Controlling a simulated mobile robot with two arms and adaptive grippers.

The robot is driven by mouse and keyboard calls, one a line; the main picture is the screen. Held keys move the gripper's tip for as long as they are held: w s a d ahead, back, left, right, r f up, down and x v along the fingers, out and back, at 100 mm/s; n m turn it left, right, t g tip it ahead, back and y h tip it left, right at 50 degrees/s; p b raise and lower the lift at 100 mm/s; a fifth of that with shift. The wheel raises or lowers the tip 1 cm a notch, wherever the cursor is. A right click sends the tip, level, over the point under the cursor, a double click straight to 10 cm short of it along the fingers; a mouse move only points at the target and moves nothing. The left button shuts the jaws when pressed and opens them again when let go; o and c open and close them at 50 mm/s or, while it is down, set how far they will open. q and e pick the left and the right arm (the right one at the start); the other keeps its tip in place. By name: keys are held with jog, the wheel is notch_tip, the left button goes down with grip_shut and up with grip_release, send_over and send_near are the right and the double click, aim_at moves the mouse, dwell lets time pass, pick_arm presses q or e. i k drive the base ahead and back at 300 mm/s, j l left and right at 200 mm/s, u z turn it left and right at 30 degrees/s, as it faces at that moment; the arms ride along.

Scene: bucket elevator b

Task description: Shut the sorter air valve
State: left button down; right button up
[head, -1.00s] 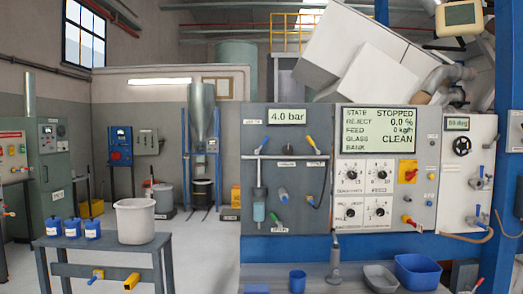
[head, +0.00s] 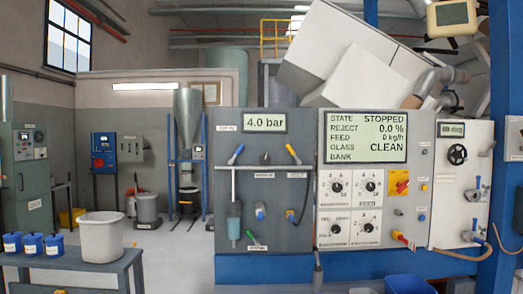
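A grey air panel (head: 225,190) stands in the middle of the head view, with a display (head: 265,123) reading 4.0 bar. A pipe crosses it below two lever handles. The blue lever (head: 236,153) tilts up to the right, and the yellow lever (head: 293,153) tilts up to the left. A green lever (head: 253,238) sits low on the panel under a blue-grey filter bowl (head: 234,222). The small labels are too blurred to tell which lever is the sorter air valve. Neither of my grippers is in view.
Right of the panel are a control face with a screen (head: 365,137) reading STOPPED, knobs and a red-yellow switch (head: 399,182). Open floor lies between table and panel.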

aim_at(231, 162)
jog(key=i+l, duration=1.5)
jog(key=i+j+u, duration=0.05)
jog(key=i, duration=0.05)
